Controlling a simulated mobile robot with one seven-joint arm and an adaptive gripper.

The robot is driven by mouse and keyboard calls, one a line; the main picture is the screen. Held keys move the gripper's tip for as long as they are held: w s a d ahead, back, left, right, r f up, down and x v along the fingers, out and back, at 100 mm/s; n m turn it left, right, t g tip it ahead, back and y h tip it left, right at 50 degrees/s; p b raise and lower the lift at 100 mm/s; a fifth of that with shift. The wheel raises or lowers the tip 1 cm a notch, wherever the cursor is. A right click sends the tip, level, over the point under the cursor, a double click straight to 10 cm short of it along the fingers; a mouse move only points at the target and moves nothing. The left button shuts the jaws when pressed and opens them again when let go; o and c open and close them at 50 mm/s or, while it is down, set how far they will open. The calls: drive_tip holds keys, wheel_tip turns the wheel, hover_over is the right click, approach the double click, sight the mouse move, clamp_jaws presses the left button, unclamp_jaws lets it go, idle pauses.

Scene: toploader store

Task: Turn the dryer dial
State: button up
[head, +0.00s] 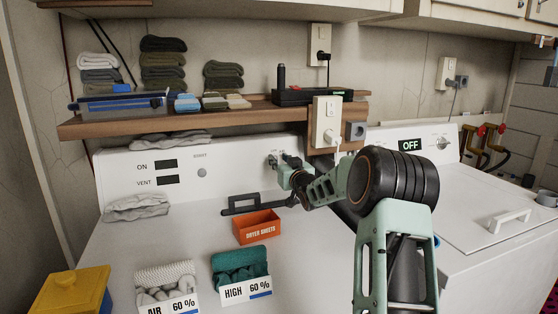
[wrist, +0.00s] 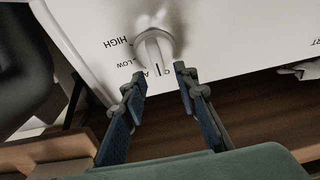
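The white dryer (head: 190,240) has a back panel with ON, VENT and START markings. Its dial (wrist: 155,45) is a white round knob, seen upside down in the wrist view, with HIGH and LOW printed beside it and a partly covered label below. My gripper (wrist: 160,71) is open, its two dark fingertips apart, one on each side just below the knob; whether they touch it I cannot tell. In the head view my gripper (head: 281,161) is at the right part of the panel and mostly hides the dial. The dial's exact setting is unclear.
A wooden shelf (head: 240,116) with folded towels and a black device (head: 300,95) hangs above the panel. An orange dryer sheets box (head: 257,228), HIGH 60% card (head: 248,290), AIR 60% card (head: 170,307) and yellow box (head: 72,292) sit on top. A washer (head: 480,200) stands right.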

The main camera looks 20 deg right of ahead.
drive_tip(key=shift+w, duration=0.35)
drive_tip(key=shift+c, duration=0.3)
clamp_jaws()
